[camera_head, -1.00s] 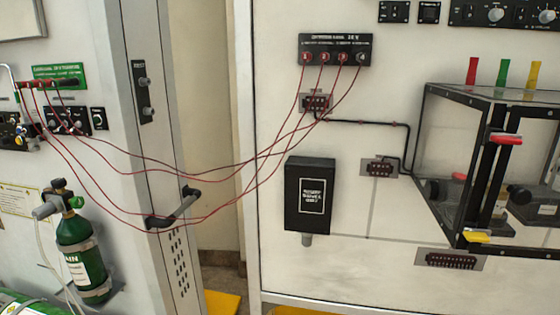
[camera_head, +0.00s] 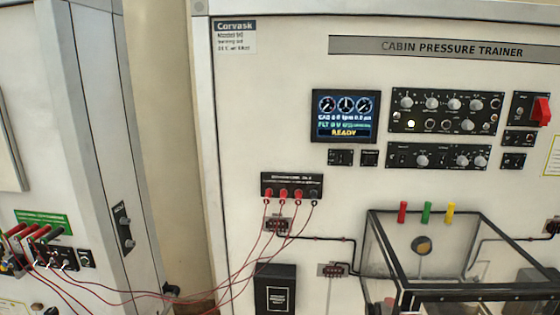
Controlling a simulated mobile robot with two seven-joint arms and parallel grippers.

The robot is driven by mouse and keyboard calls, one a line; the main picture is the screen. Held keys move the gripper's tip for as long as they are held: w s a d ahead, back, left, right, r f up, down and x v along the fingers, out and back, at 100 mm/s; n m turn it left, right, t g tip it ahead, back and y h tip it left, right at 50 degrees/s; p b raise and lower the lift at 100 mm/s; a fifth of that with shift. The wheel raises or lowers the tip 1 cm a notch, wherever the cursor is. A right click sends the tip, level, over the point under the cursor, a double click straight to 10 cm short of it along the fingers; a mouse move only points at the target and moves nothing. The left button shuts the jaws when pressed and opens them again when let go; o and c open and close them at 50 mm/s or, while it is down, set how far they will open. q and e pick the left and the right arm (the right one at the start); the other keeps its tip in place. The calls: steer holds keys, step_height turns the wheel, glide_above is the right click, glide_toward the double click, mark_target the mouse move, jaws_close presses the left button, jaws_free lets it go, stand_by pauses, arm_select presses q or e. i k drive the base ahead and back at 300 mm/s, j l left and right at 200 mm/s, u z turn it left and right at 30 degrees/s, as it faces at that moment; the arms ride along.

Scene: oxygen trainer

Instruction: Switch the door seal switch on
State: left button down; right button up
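The cabin pressure trainer panel (camera_head: 300,80) fills the right and middle of the head view. Several switches show on it, but their labels are too small to read, so I cannot tell which is the door seal switch. Two small switch plates, one wider (camera_head: 341,157) and one narrower (camera_head: 369,158), sit under the lit display (camera_head: 345,116). Two more small plates, an upper (camera_head: 518,138) and a lower (camera_head: 513,160), sit below a large red switch (camera_head: 541,110) at the right. Neither gripper is in view.
A clear box with a black frame (camera_head: 455,217) juts out at the lower right, with red, green and yellow pegs along its back. Red cables (camera_head: 205,295) hang from a black socket block (camera_head: 292,185) across to a green-labelled panel (camera_head: 45,222) at left.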

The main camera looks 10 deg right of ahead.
mark_target(516, 161)
steer(key=l+z, duration=0.2)
steer(key=z, duration=1.25)
steer(key=k+l, duration=0.05)
